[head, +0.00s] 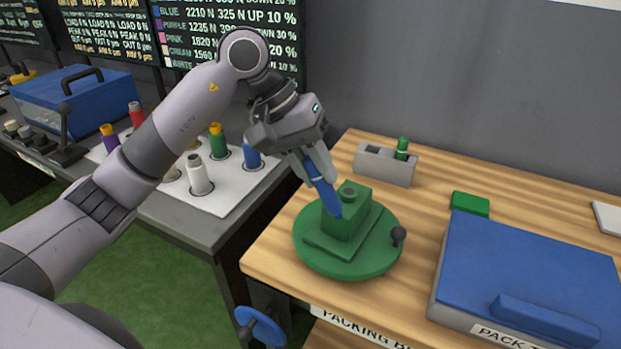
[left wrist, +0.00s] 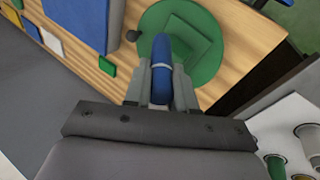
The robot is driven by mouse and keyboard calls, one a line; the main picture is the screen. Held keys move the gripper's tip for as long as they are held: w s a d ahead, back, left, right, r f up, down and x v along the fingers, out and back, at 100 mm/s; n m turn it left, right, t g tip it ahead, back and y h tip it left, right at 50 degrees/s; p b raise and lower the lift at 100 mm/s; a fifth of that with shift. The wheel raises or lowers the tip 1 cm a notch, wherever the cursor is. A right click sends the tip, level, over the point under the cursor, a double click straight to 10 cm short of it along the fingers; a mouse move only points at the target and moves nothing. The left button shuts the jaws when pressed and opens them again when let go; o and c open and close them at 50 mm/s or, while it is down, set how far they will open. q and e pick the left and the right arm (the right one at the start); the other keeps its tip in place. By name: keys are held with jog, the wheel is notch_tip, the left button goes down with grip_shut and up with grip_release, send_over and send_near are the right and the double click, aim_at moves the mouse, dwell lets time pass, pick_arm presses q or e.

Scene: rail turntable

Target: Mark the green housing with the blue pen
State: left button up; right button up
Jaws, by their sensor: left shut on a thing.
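The green housing (head: 357,222) sits on a round green turntable (head: 320,262) on the wooden bench. It is a block with a stepped base and a dark round fitting on top. My left gripper (head: 318,172) is shut on the blue pen (head: 325,197) and holds it tilted, its lower end over or against the housing; I cannot tell if they touch. In the left wrist view the blue pen (left wrist: 161,70) is between the fingers (left wrist: 161,85), with the turntable (left wrist: 208,72) and housing (left wrist: 185,43) beyond. My right gripper is not in view.
A grey holder (head: 385,165) with a green pen (head: 402,149) stands behind the turntable. A blue-lidded box (head: 530,270) and green block (head: 470,204) are at the right. A white rack (head: 225,196) of several coloured pens is at the left. A black knob (head: 398,234) rises from the turntable's rim.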

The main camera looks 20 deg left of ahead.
pick_arm(q)
jog(key=shift+w+a+r, duration=0.2)
jog(key=shift+w+r, duration=0.1)
jog(key=shift+w, duration=0.05)
jog(key=shift+f+b, duration=1.85)
jog(key=shift+f, duration=1.8)
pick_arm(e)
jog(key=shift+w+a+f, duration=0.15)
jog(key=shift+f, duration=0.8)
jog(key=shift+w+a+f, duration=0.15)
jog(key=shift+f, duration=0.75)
pick_arm(q)
jog(key=shift+f+b, duration=0.65)
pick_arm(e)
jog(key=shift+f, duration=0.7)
pick_arm(q)
jog(key=shift+a, duration=0.1)
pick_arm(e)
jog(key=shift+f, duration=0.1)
pick_arm(q)
jog(key=shift+w+a+b, duration=0.1)
jog(key=shift+a+b, duration=0.15)
jog(key=shift+b, duration=0.15)
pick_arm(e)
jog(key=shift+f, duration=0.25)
pick_arm(q)
jog(key=shift+a, duration=0.15)
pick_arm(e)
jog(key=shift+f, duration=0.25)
